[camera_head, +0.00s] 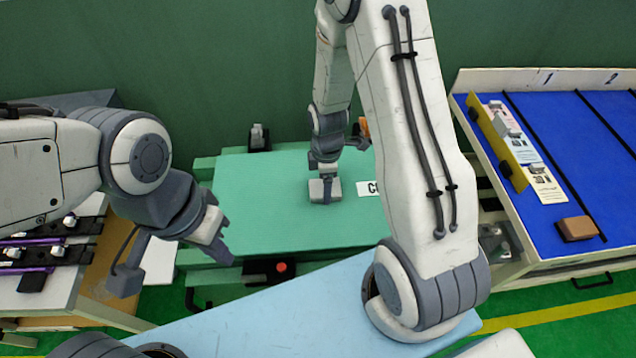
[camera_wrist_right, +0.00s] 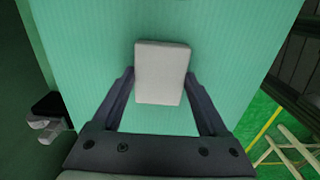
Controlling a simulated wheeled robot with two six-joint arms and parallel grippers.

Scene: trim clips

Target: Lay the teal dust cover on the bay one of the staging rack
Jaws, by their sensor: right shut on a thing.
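A flat teal panel, which looks like the dust cover (camera_head: 260,225), lies over the low green bench in the head view; its ribbed surface fills the right wrist view (camera_wrist_right: 90,60). A light grey block (camera_head: 318,191) sits on it and also shows in the right wrist view (camera_wrist_right: 161,70). My right gripper (camera_head: 325,180) is shut on this block, with a finger at each side. I cannot tell whether the block is fixed to the panel. My left gripper (camera_head: 222,245) hangs at the panel's left, apart from it. The staging rack (camera_head: 560,230) stands at the right; its bay one (camera_head: 560,110) is blue.
Bay two (camera_head: 612,105) looks clear where visible. A light blue surface (camera_head: 270,315) is in front. A side table (camera_head: 65,290) with purple-edged fixtures stands at the left.

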